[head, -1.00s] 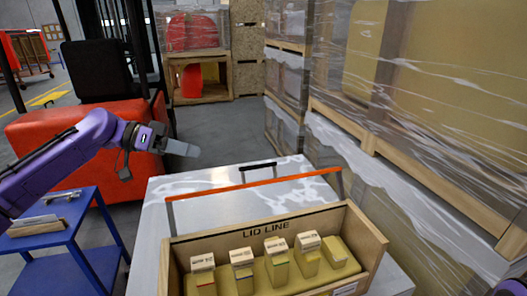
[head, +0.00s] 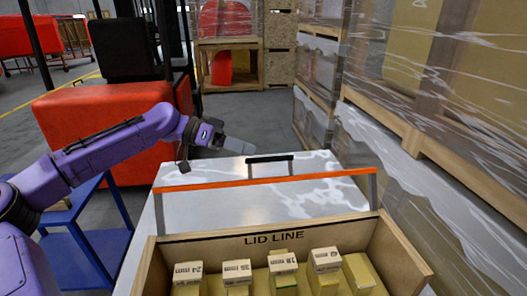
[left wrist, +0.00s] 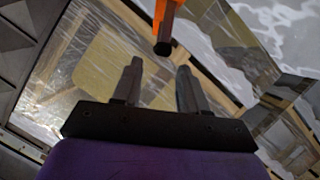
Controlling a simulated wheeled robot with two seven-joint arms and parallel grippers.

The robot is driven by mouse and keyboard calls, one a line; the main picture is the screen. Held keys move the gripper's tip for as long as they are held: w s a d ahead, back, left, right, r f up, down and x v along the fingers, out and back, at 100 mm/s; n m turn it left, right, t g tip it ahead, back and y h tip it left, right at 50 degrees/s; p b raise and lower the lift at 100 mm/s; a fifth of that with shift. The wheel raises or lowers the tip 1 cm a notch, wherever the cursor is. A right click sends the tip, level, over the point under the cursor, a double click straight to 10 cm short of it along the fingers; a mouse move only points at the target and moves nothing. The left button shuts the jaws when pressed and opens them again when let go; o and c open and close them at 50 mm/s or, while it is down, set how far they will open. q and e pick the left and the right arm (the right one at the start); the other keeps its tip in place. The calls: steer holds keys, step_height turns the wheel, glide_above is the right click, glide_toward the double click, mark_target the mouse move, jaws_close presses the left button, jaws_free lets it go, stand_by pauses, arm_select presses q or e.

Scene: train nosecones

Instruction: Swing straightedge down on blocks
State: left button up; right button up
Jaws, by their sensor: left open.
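The orange straightedge (head: 265,182) spans above the back of the wooden box on grey end arms (head: 159,213). A black handle (head: 270,159) shows just behind its middle. Several blocks with white labelled tops, one of them here (head: 284,264), stand in a row in the box, below and in front of the straightedge. My left gripper (head: 236,146) is open and empty, left of the handle and apart from it. In the left wrist view, an orange piece with a dark end (left wrist: 163,46) shows beyond the open fingers (left wrist: 158,82). My right gripper is out of view.
The wooden box (head: 400,250), marked LID LINE, stands on a pale metal table (head: 215,215). A blue stand (head: 85,250) is at left, a red vehicle (head: 105,125) behind my left arm. Wrapped pallets (head: 430,150) line the right side.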

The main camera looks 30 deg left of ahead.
arm_select(q)
steer(key=x, duration=0.5)
steer(key=shift+d+p, duration=0.1)
steer(key=shift+p, duration=0.25)
jaws_close()
